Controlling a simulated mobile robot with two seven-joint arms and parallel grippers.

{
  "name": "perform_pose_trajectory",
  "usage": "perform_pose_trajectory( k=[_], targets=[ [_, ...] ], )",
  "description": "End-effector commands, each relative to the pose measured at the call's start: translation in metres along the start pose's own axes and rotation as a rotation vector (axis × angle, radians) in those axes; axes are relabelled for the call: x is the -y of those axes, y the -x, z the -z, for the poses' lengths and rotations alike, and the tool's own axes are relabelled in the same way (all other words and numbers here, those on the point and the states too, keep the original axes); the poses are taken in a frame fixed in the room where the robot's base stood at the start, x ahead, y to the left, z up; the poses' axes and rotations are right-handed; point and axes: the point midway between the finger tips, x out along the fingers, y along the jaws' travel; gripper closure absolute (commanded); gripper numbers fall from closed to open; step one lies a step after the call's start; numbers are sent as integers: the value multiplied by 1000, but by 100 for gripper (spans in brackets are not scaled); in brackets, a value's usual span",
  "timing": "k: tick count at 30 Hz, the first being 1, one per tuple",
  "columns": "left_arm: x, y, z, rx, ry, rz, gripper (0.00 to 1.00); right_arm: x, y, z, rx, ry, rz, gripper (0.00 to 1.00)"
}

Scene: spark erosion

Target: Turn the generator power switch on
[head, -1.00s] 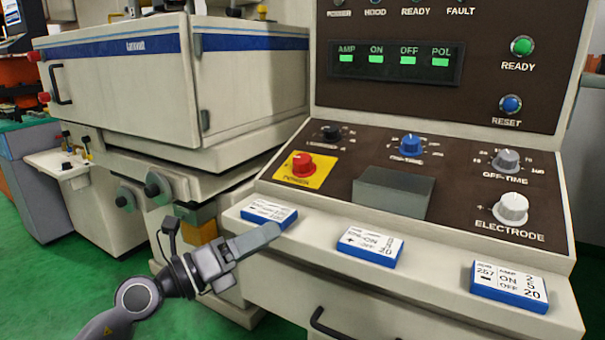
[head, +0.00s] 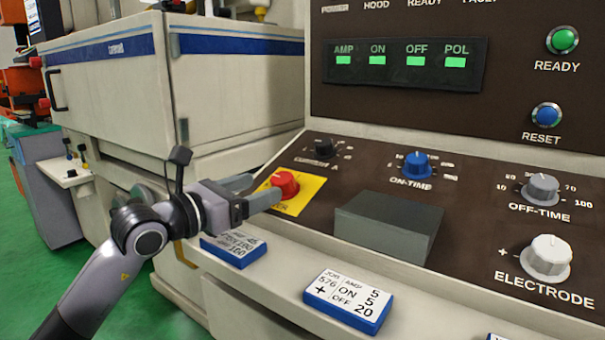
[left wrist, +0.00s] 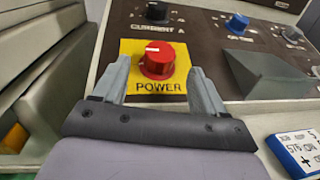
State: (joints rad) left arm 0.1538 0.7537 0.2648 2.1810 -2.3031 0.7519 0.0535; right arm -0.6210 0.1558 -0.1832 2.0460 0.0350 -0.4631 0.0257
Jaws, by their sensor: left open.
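The power switch is a red round knob (head: 286,183) on a yellow plate (head: 306,191) at the left of the sloped panel. In the left wrist view the red knob (left wrist: 158,60) has a white mark on its top, and POWER is printed below it on the yellow plate (left wrist: 171,87). My left gripper (head: 262,190) is open, with its fingers pointing at the knob. In the left wrist view its two fingers (left wrist: 160,82) stand on either side of the knob's near part, with gaps on both sides. My right gripper is not in view.
A grey block (head: 385,226) stands on the panel right of the switch. Black (head: 320,147), blue (head: 417,165), grey (head: 541,190) and white (head: 547,258) knobs sit around it. Blue-edged job cards (head: 348,299) lie on the ledge below. A large cream cabinet (head: 110,90) stands at the left.

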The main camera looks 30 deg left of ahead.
Motion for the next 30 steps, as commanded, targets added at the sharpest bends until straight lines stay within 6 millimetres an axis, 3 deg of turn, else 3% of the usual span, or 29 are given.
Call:
perform_pose_trajectory(
  k=[5, 21, 30],
  targets=[
    [0, -6, -1, 1, 3, 0, 28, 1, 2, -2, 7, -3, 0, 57],
    [0, -66, -1, 1, 4, 1, 28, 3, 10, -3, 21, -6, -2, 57],
    [0, -72, 0, 0, 1, 1, 28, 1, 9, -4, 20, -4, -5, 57]
  ],
)
